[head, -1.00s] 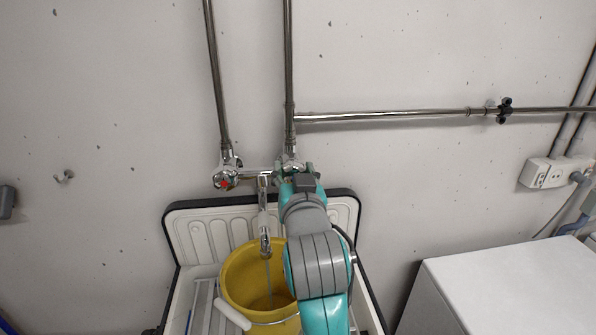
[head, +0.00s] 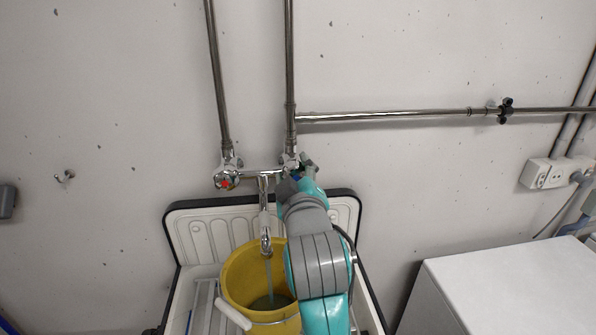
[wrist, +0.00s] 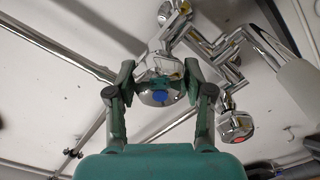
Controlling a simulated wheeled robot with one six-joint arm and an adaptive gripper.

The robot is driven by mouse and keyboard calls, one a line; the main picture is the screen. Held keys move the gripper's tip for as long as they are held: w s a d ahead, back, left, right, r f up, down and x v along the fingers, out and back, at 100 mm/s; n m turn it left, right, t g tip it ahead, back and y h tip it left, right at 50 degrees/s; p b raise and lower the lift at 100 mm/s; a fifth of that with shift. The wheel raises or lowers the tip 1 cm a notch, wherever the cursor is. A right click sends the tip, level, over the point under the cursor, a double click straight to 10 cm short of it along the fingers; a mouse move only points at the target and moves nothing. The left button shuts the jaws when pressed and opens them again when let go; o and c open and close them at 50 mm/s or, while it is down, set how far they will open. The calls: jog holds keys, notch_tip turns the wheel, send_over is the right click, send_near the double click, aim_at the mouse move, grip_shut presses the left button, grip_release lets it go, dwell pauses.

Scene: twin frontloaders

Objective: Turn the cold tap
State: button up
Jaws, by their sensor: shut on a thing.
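The cold tap knob, chrome with a blue centre, sits on the right of the wall mixer. In the wrist view the cold tap (wrist: 157,98) is between the two fingers of my gripper (wrist: 160,80), which is shut on it. In the head view my gripper (head: 301,173) is at the mixer's right end and hides most of the knob. The hot tap (head: 226,180), with a red centre, is on the left and also shows in the wrist view (wrist: 235,127). Water runs from the spout (head: 265,220) into the yellow bucket (head: 240,270), with some water at its bottom.
The bucket stands in a white sink (head: 205,225) with a dark rim, below the mixer. Two metal pipes (head: 289,70) rise from the mixer, and one branches right along the wall. A white machine top (head: 510,290) is at the lower right.

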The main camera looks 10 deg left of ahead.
jog(key=shift+d+n, duration=0.25)
jog(key=shift+n, duration=0.35)
jog(key=o, duration=1.2)
jog(key=shift+w+d, duration=0.1)
jog(key=shift+d, duration=0.05)
jog(key=shift+a, duration=0.2)
jog(key=shift+s, duration=0.35)
jog(key=v, duration=1.1)
jog(key=shift+s+d+r, duration=0.15)
jog(key=shift+d, duration=0.15)
